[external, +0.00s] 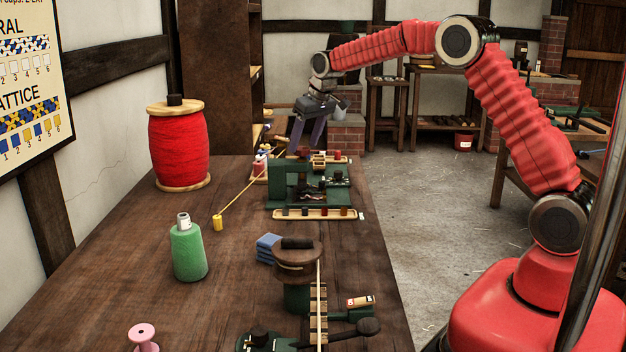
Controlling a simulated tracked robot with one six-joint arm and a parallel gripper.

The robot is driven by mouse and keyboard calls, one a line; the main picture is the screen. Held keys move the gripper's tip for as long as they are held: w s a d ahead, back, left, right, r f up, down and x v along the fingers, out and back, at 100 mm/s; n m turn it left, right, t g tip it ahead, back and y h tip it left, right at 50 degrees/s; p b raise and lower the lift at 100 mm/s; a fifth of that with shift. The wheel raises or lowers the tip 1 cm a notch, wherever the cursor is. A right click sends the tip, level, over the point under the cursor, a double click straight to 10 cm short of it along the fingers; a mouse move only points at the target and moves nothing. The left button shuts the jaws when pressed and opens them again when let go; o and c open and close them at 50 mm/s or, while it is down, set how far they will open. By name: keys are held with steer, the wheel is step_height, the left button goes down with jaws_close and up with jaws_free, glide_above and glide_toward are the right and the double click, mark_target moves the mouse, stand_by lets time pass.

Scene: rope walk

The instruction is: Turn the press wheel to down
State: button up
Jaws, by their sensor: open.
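No part in the external view can be picked out for certain as the press wheel. A green frame-like device (276,186) stands on the far part of the bench, with small dark parts inside it. Nearer, a round brown wooden drum (297,262) with a dark grip on top sits on a green post. My gripper (308,142) is above and behind the green device, pointing down. Its two purple-grey fingers are apart, with nothing seen between them. Whether the fingertips touch anything cannot be told.
A black-knobbed lever (368,327) is at the front. The bench's left middle is mostly clear.

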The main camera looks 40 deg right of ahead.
steer(key=shift+x, duration=0.8)
steer(key=c, duration=1.1)
steer(key=shift+o, duration=0.2)
steer(key=shift+m, duration=0.4)
steer(key=m+h, duration=0.1)
steer(key=m, duration=0.2)
steer(key=m+h, duration=0.1)
steer(key=m, duration=0.1)
steer(key=shift+w+a+m+g+h, duration=0.2)
steer(key=shift+m+g+h, duration=0.1)
steer(key=shift+m, duration=0.1)
steer(key=m, duration=0.3)
steer(key=m+g+h, duration=0.1)
steer(key=m, duration=0.1)
steer(key=shift+w+a+m+g, duration=0.1)
steer(key=shift+a+m+g, duration=0.05)
steer(key=shift+m+g, duration=0.2)
steer(key=shift+w+m+g+h, duration=0.1)
steer(key=shift+m+g+h, duration=0.25)
steer(key=shift+m, duration=0.85)
steer(key=shift+m+g+h, duration=0.15)
steer(key=shift+m+g, duration=0.35)
steer(key=shift+m, duration=0.65)
